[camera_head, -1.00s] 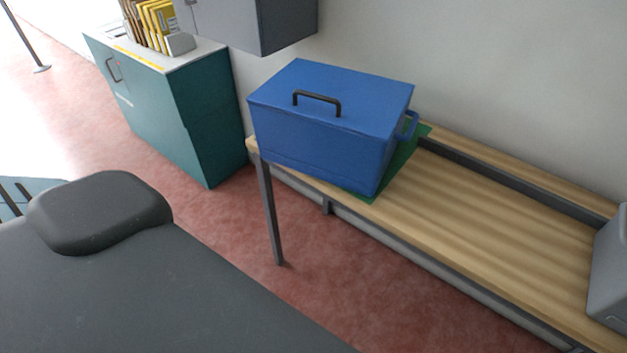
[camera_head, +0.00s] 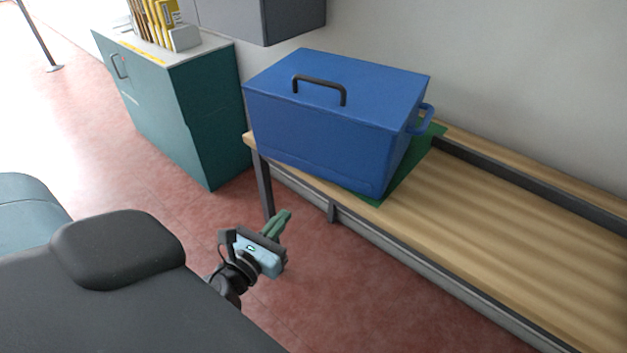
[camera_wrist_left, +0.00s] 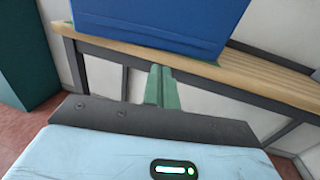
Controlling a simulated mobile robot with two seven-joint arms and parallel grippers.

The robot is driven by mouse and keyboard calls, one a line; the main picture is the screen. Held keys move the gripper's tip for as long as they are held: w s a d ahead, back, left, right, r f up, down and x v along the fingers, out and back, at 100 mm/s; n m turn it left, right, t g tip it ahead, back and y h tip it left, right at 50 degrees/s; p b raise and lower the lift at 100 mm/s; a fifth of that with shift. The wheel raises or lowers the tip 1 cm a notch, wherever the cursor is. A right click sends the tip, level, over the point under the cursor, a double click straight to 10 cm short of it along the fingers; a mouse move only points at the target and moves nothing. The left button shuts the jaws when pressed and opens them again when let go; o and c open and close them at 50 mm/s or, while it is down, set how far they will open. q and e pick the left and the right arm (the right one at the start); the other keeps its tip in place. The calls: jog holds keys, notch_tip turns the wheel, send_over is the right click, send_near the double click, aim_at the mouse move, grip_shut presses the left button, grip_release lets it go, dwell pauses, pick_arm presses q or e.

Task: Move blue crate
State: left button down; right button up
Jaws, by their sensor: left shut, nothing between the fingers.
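The blue crate (camera_head: 330,115) has a lid with a dark handle on top and a blue side handle at its right. It stands at the left end of the wooden bench, partly on a green mat (camera_head: 417,165). In the left wrist view the crate's lower part (camera_wrist_left: 160,22) shows at the top. My left gripper (camera_head: 284,217) is below and in front of the bench, apart from the crate. Its green fingers (camera_wrist_left: 161,84) are shut together and empty. My right gripper is out of view.
The wooden bench (camera_head: 500,222) is clear to the right of the crate. A teal cabinet (camera_head: 165,110) with yellow folders on top stands at the left. A grey wall box (camera_head: 270,18) hangs behind the crate. Open red floor lies between cabinet and bench.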

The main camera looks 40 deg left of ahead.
aim_at(319, 172)
pick_arm(q)
jog(key=w, duration=0.4)
jog(key=w+a+p, duration=0.1)
jog(key=w, duration=0.8)
jog(key=shift+a, duration=0.3)
jog(key=shift+w, duration=0.35)
jog(key=shift+w+a, duration=0.2)
jog(key=shift+w, duration=1)
jog(key=shift+w+a, duration=0.15)
jog(key=shift+w, duration=1.05)
jog(key=shift+s, duration=0.1)
